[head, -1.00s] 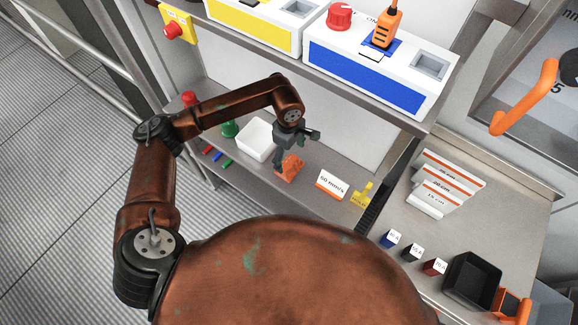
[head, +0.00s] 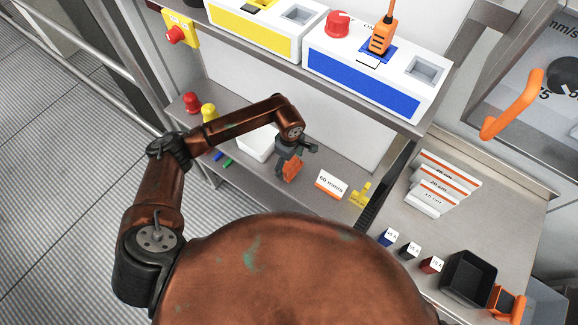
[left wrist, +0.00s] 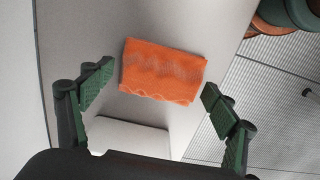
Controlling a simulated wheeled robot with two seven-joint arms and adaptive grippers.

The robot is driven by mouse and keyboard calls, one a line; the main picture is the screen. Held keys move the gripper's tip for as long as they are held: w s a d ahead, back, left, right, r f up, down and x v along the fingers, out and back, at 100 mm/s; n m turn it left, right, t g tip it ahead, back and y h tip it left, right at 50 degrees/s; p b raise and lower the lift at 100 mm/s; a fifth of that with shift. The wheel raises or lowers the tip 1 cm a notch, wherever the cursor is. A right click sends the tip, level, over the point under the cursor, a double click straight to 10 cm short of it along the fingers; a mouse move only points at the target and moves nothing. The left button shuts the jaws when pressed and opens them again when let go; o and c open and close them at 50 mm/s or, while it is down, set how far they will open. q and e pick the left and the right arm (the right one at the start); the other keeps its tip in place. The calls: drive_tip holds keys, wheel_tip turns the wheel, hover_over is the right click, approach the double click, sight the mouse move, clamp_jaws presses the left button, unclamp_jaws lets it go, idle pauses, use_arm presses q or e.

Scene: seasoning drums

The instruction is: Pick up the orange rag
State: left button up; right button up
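The orange rag (head: 293,170) is on the grey lower shelf in the head view, just below my left gripper (head: 295,158) and partly behind it. In the left wrist view the rag (left wrist: 162,70) is a wavy orange rectangle, between and just beyond the tips of my left gripper (left wrist: 160,88). The two green fingers are spread wide, one on each side of the rag. A narrow gap shows at the left finger; contact at the right one cannot be told. My right gripper is not in view.
A white box (head: 256,145) is on the shelf left of the rag. A white sign (head: 331,184) and a yellow piece (head: 361,195) are to its right. The upper shelf above carries a blue-fronted unit (head: 362,80). A black bin (head: 468,279) sits at lower right.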

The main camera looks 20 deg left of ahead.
sight(290, 163)
use_arm(q)
drive_tip(key=c, duration=1.1)
drive_tip(key=shift+r, duration=0.15)
drive_tip(key=shift+c, duration=0.2)
drive_tip(key=shift+w+r, duration=0.1)
drive_tip(key=shift+r, duration=0.15)
wheel_tip(290, 163, up, 2)
drive_tip(key=shift+r+b, duration=0.25)
drive_tip(key=shift+b, duration=0.55)
drive_tip(key=s+d+r+b, duration=0.3)
drive_tip(key=s+d+r, duration=0.5)
drive_tip(key=d, duration=0.3)
drive_tip(key=shift+s+d+r, duration=0.15)
drive_tip(key=shift+s+r, duration=0.05)
drive_tip(key=shift+r, duration=0.65)
